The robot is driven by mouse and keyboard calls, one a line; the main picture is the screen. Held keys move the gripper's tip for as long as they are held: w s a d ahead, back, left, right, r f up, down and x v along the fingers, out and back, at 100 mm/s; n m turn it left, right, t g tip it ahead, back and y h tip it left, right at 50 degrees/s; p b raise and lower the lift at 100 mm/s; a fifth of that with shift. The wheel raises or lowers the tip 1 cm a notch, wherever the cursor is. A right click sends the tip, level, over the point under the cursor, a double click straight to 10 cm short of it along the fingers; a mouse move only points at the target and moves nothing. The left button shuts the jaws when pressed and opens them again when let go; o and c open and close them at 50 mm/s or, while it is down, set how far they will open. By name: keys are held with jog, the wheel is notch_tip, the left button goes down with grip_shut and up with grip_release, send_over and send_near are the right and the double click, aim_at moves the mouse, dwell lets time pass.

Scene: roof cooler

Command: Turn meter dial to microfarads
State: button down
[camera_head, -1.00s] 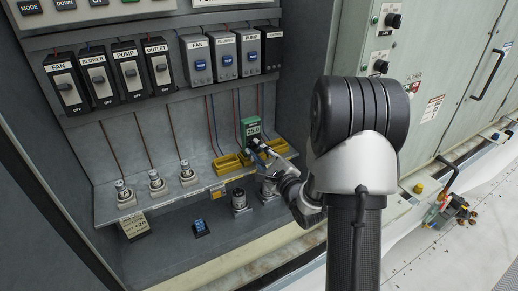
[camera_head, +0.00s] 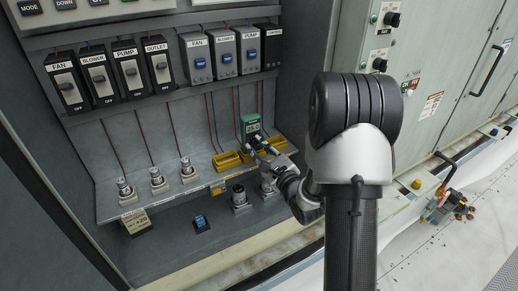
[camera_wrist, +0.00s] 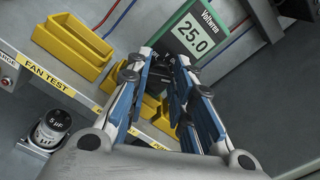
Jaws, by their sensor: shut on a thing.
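The green meter (camera_head: 251,123) stands upright on the cabinet shelf behind the yellow trays. In the wrist view the meter (camera_wrist: 203,32) reads 25.0 and bears the name Volterra. My gripper (camera_head: 259,145) reaches the lower front of the meter. In the wrist view my gripper (camera_wrist: 168,62) has its blue-padded fingers on either side of the dark dial area (camera_wrist: 164,72) below the display, and it is shut on the dial. The fingers hide most of the dial, so I cannot read its setting.
Yellow trays (camera_wrist: 68,46) flank the meter closely on the shelf. A capacitor marked 5 µF (camera_wrist: 53,124) stands below the FAN TEST label (camera_wrist: 47,78). Several capacitors (camera_head: 158,180) line the shelf at left. Switch boxes (camera_head: 196,58) hang above. Red and blue wires run down the back wall.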

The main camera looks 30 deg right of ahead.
jog(key=c, duration=1.4)
grip_release()
jog(key=s, duration=0.7)
jog(key=shift+s+d, duration=0.15)
jog(key=shift+s, duration=0.1)
